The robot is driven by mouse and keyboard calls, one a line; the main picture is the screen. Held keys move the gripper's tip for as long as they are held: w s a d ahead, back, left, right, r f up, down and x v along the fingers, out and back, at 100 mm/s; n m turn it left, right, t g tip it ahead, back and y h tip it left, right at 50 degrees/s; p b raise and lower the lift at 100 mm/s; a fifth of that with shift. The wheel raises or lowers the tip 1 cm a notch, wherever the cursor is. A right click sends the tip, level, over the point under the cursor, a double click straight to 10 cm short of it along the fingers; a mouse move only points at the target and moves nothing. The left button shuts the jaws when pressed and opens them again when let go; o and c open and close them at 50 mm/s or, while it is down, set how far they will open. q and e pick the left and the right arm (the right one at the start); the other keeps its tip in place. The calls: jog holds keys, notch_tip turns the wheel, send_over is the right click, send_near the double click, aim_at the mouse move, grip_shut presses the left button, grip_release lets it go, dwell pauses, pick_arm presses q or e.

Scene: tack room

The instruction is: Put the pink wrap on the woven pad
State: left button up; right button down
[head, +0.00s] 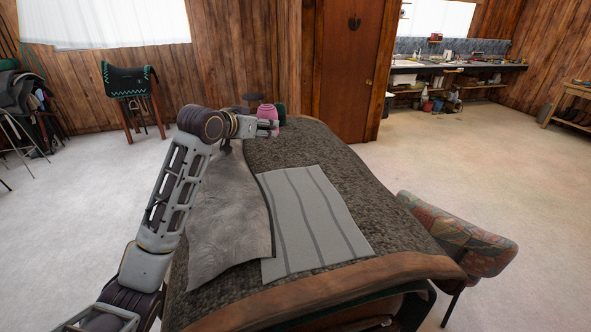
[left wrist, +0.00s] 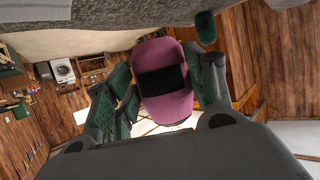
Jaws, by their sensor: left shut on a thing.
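The pink wrap (head: 267,112) is a rounded roll at the far end of the table, next to a dark green roll (head: 281,111). My left gripper (head: 272,128) is shut on it. In the left wrist view the pink wrap (left wrist: 152,57) sits between the green-padded fingers and shows a black patch. I cannot tell whether it touches the table. The woven pad (head: 309,215), light grey with dark stripes, lies flat on the table's near half, with its visible top bare. My right gripper is not in view.
A wrinkled grey sheet (head: 231,215) lies left of the pad, under my left arm. A dark object (head: 252,97) stands behind the pink wrap. A dark tweed cover (head: 330,160) on the table is clear around the pad's far side. A patterned padded seat (head: 465,238) stands at the right.

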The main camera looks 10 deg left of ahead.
pick_arm(q)
jog(key=shift+w+d, duration=0.15)
jog(key=shift+d, duration=0.05)
dwell(0.3)
jog(key=shift+f+p, duration=0.55)
jog(key=shift+f, duration=2.55)
jog(key=shift+f, duration=0.1)
jog(key=shift+f+p, duration=0.4)
jog(key=shift+f, duration=1.35)
jog(key=shift+f, duration=0.15)
jog(key=o, duration=1.1)
jog(key=shift+c, duration=0.2)
